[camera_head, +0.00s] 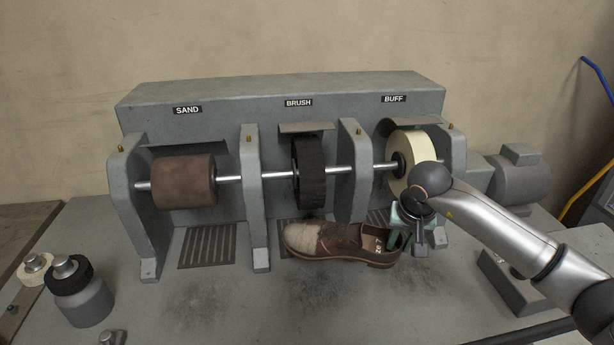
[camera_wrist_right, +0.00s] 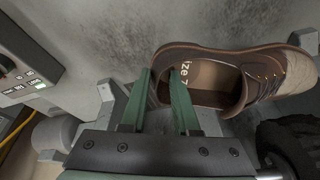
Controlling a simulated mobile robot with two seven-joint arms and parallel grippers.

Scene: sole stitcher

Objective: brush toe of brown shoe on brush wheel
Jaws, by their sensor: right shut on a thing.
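The brown shoe (camera_head: 338,243) is in front of and below the black brush wheel (camera_head: 309,172), its toe pointing left. The toe is pale and dusty-looking; the rest is dark brown. A small gap shows between shoe and wheel. My right gripper (camera_head: 395,240) is shut on the heel end, with green fingers on either side of the heel wall. In the right wrist view the fingers (camera_wrist_right: 161,85) straddle the heel of the shoe (camera_wrist_right: 236,85), and a black ridged wheel (camera_wrist_right: 290,150) shows at lower right. Whether the sole clears the bench is unclear. My left gripper is out of view.
The brown sanding wheel (camera_head: 184,181) is at left on the shaft; the cream buffing wheel (camera_head: 411,160) is right, partly behind my arm. Grey upright supports (camera_head: 251,190) separate them.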

